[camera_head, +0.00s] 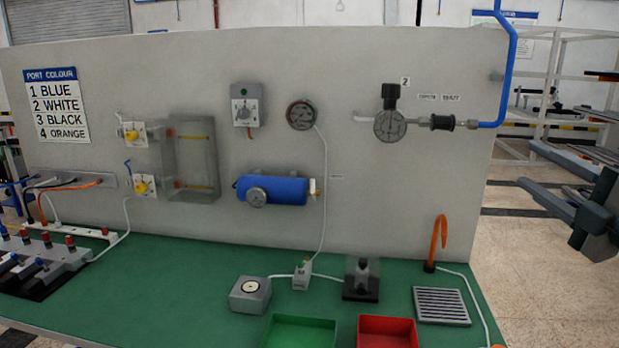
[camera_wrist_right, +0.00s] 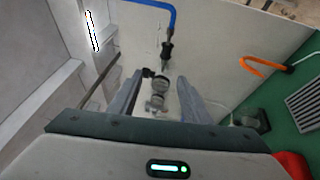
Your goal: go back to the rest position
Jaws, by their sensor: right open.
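My right gripper (camera_head: 530,164) is at the right edge of the head view, off the right side of the grey panel, in the air. Its two fingers are apart with nothing between them. In the right wrist view the open fingers (camera_wrist_right: 159,78) point toward the panel, with the gauge and valve (camera_wrist_right: 158,90) seen beyond them in the gap. I cannot see contact between the fingers and anything. My left gripper is not in view.
The upright grey panel (camera_head: 440,190) carries a gauge (camera_head: 390,125), a blue pipe (camera_head: 511,70) and a blue tank (camera_head: 285,190). A green bench (camera_head: 170,280) holds a green tray (camera_head: 300,318), a red tray (camera_head: 387,320) and an orange tube (camera_head: 433,243). Shelving (camera_head: 552,75) stands behind.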

